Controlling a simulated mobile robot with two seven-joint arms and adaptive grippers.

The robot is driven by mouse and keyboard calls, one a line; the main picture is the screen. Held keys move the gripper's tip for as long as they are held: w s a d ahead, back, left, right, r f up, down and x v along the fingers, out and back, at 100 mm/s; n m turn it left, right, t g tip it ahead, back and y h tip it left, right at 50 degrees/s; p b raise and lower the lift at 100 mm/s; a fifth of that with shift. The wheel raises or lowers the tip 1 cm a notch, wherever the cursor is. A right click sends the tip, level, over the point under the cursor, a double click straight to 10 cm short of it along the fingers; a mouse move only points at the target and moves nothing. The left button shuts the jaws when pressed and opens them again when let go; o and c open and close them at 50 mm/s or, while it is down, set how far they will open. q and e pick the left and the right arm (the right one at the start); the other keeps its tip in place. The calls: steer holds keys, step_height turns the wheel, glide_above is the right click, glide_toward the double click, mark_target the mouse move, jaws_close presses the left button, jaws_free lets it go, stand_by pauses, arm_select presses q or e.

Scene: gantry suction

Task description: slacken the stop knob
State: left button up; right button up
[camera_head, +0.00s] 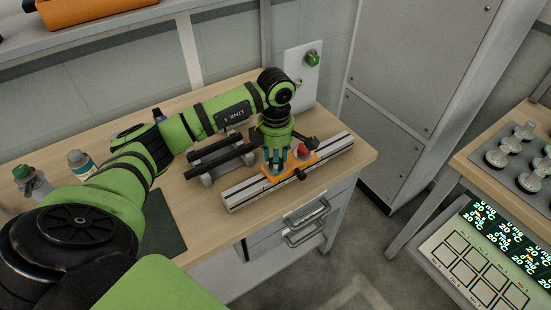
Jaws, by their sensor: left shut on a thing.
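The left gripper (275,162) points down at the orange carriage (293,166) on a silver rail (240,194). Its teal fingers are shut at the left part of the carriage. What they close on is mostly hidden between them; by its place it seems to be the stop knob, but I cannot see its shape. A red knob (303,149) stands on the carriage to the right of the fingers. A black handle (300,174) sticks out at the carriage's front. My right gripper is not in view.
A black-barred stand (221,150) lies behind the rail. A bottle (80,163) and a green-topped container (25,176) stand at the bench's left. A green button (312,59) is on a white panel behind. The bench's right end (361,156) is clear.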

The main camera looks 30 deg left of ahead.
arm_select(q)
steer(key=n+b, duration=0.1)
steer(key=n, duration=0.2)
steer(key=shift+f, duration=0.1)
steer(key=shift+n+b, duration=0.45)
steer(key=shift+n, duration=0.75)
steer(key=o, duration=1.1)
steer(key=shift+d, duration=0.1)
steer(key=shift+o, duration=0.2)
step_height(320, 180, up, 12)
